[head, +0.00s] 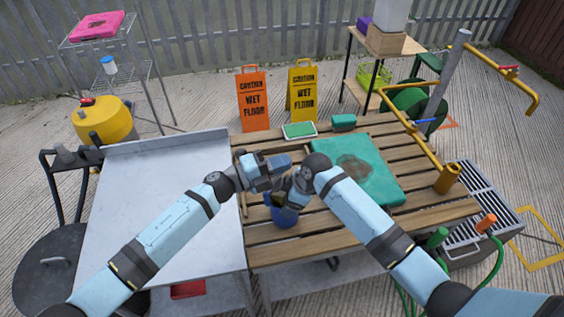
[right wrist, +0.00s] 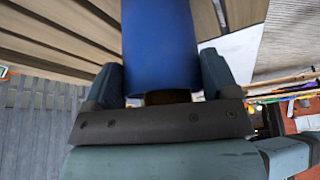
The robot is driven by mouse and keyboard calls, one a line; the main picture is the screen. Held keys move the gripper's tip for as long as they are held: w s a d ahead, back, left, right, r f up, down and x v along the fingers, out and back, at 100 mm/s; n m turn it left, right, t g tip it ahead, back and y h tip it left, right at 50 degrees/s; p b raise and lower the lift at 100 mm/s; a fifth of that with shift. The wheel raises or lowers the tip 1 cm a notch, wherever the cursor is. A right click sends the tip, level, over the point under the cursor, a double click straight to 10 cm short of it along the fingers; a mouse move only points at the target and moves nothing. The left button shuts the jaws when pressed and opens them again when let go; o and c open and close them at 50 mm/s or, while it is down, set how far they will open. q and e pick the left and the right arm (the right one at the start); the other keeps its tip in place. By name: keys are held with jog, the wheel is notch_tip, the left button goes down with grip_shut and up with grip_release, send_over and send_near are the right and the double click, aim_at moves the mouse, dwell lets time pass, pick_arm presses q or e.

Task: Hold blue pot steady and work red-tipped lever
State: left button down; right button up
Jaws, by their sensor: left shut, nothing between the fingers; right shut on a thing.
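The blue pot (head: 285,217) stands on the slatted wooden table, partly hidden by my right gripper and forearm. My right gripper (head: 290,195) is shut on the pot. In the right wrist view the blue pot (right wrist: 160,50) fills the space between the two fingers. My left gripper (head: 284,161) is shut and empty, just above and beyond the pot, close to the right wrist. The red-tipped lever (head: 509,67) sits on the yellow pipe at the far right, well away from both grippers.
A teal cloth (head: 385,190) with a brown stain lies on the wooden table (head: 430,218). A blue-handled lever (head: 425,121) is on a lower yellow pipe. A grey metal table (head: 165,190) adjoins at left. Two wet-floor signs (head: 252,100) stand behind. A drain grate (head: 480,200) lies at right.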

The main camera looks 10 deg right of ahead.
pick_arm(q)
jog(key=shift+a, duration=0.1)
jog(key=s+a+r, duration=0.2)
jog(key=a+r, duration=0.6)
jog(key=a, duration=0.3)
dwell(0.3)
jog(key=a+f+h, duration=0.1)
jog(key=a+f, duration=1.1)
jog(key=a, duration=0.1)
jog(key=x, duration=1.3)
jog(key=shift+d+r+n+t, duration=0.25)
jog(key=shift+d+n+t, duration=0.05)
